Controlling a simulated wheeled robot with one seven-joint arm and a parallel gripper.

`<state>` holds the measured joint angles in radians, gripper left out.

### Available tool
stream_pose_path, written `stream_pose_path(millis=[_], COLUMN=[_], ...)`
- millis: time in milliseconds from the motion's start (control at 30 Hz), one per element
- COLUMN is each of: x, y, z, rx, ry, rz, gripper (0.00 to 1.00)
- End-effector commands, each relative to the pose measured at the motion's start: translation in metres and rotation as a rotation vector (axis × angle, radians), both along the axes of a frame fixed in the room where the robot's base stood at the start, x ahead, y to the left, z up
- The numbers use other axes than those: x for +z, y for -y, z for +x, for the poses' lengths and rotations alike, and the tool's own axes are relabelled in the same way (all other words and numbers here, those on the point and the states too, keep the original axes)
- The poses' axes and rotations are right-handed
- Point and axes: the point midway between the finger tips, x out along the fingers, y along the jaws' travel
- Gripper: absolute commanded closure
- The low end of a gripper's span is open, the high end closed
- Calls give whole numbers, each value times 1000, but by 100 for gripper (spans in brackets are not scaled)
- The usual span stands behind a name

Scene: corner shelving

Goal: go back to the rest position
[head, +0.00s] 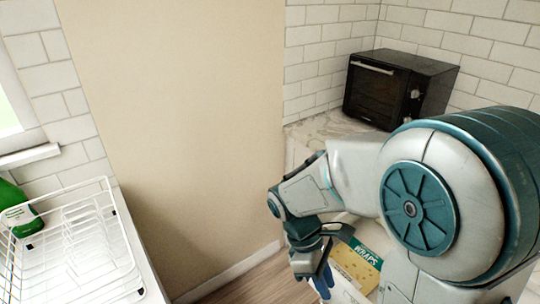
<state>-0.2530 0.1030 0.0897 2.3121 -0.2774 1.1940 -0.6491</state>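My gripper (315,262) hangs at the end of my folded arm, right of the picture's middle and low in the frame. It points downward. Its fingers are dark and small in this view, and I cannot tell whether they are open or shut. A blue shape (323,282) shows just under the fingers; I cannot tell whether it is held or lies behind them. My arm hides much of the right side.
A box marked "WRAPS" (357,264) sits just right of my gripper, partly hidden. A black toaster oven (378,92) stands on the back counter (325,128). At left are a white dish rack (92,250) and a green bottle (18,212). Floor shows between the counters.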

Motion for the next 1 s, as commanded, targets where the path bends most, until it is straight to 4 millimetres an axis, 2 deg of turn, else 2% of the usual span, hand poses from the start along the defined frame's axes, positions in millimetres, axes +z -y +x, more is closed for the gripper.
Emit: stream_pose_path(millis=[33, 300, 533, 700, 1000], x=[9, 46, 72, 81, 83], y=[5, 20, 31, 34, 35], z=[-2, -11, -18, -20, -21], rx=[-91, -590, -963, -1103, -1131], ry=[75, 430, 658, 734, 746], rz=[19, 131, 242, 290, 299], gripper=[80, 80, 80, 80, 80])
